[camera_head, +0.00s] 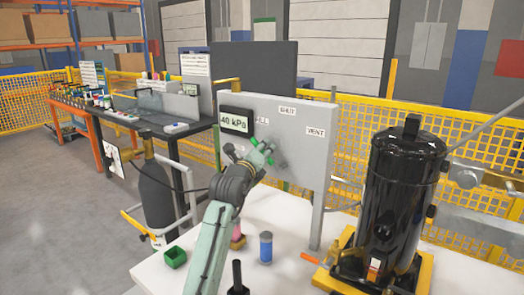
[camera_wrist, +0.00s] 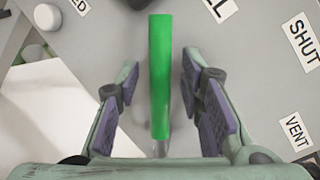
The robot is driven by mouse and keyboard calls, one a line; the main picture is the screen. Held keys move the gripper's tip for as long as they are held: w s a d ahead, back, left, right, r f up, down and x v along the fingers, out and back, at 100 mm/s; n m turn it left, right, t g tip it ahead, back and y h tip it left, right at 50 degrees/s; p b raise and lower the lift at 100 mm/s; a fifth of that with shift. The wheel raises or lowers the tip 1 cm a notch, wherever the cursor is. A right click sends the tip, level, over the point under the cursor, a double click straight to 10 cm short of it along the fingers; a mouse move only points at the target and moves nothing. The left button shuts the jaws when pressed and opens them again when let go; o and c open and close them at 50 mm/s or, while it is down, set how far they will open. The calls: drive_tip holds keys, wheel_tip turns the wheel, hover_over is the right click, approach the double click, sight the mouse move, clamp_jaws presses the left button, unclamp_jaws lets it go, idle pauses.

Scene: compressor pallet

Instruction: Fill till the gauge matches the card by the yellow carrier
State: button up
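The gauge (camera_head: 235,121) on the grey panel (camera_head: 305,150) reads 40 kPa in the head view. A green valve handle (camera_wrist: 160,75) stands out from the panel in the wrist view, pointing near a label ending in "L". My gripper (camera_wrist: 158,92) is open, with one purple-padded finger on each side of the handle and gaps on both sides. My gripper in the head view (camera_head: 262,150) hides part of the panel. A white card (camera_head: 113,158) with dark marks hangs by a black cylinder (camera_head: 153,195) on a partly yellow cart; its text is too small to read.
SHUT (camera_wrist: 304,44) and VENT (camera_wrist: 297,131) labels are on the panel. A black tank (camera_head: 402,190) stands on a yellow base at right. A green box (camera_head: 175,257) and a blue can (camera_head: 266,247) stand on the white table (camera_head: 290,275).

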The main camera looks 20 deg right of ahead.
clamp_jaws()
idle(0.3)
idle(0.5)
